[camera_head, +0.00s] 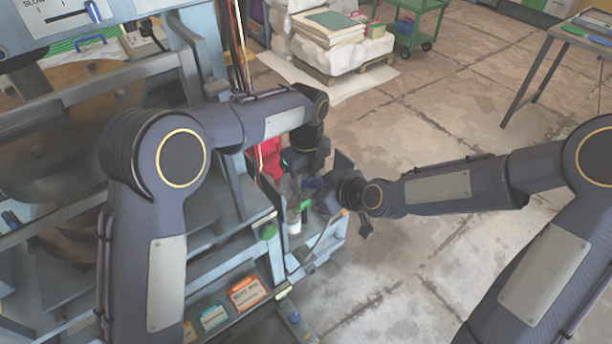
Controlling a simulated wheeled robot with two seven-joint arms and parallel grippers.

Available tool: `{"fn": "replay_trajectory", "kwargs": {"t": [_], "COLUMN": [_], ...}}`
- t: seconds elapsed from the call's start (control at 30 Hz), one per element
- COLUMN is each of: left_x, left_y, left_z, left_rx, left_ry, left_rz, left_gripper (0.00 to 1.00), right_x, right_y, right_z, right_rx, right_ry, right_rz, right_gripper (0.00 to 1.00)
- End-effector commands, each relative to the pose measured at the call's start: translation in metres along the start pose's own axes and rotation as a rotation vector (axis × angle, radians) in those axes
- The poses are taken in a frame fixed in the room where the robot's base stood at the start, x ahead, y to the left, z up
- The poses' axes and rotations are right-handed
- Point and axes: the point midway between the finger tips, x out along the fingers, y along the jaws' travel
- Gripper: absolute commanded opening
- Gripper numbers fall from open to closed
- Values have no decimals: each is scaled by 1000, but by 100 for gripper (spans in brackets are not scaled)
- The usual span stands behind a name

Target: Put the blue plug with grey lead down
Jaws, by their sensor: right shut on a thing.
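My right gripper (326,198) reaches in from the right to the front corner of the blue-grey press and is shut. A small blue piece (312,183) shows at its tips and looks like the blue plug; the view is too small and crowded to show its shape. A thin dark line, perhaps its grey lead, curves down below the gripper. My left gripper (295,166) points down just left of and behind the right one, close to it. Its fingers are partly hidden, and whether they are open is unclear.
The press frame (225,262) fills the left side. A red part (269,158), a white cylinder (295,226) and green pieces sit near the grippers. Orange and teal boxes (246,292) lie on a lower shelf.

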Motion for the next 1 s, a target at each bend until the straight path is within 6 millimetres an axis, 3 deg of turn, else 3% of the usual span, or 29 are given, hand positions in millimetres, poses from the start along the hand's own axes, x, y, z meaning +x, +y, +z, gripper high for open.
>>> {"fn": "replay_trajectory", "kwargs": {"t": [0.07, 0.1, 0.3, 0.63, 1.0], "left_x": [-1, -1, -1, -1, -1], "left_y": [-2, -2, -2, -2, -2], "left_z": [0, 0, 0, 0, 0], "left_rx": [1, 1, 1, 1, 1], "left_ry": [-1, -1, -1, -1, -1], "left_rz": [-8, -9, -8, -6, -6], "left_gripper": [9, 8, 8, 7, 7], "right_x": [0, 0, 0, -4, -57], "right_y": [-5, -5, -5, -3, -1], "right_z": [-1, -1, 0, 0, 0], "right_rx": [-7, -8, -7, -5, -2], "right_ry": [0, -1, -1, 0, 1], "right_rz": [-11, -12, -11, -7, -5], "right_gripper": [9, 35, 57, 57, 57]}}
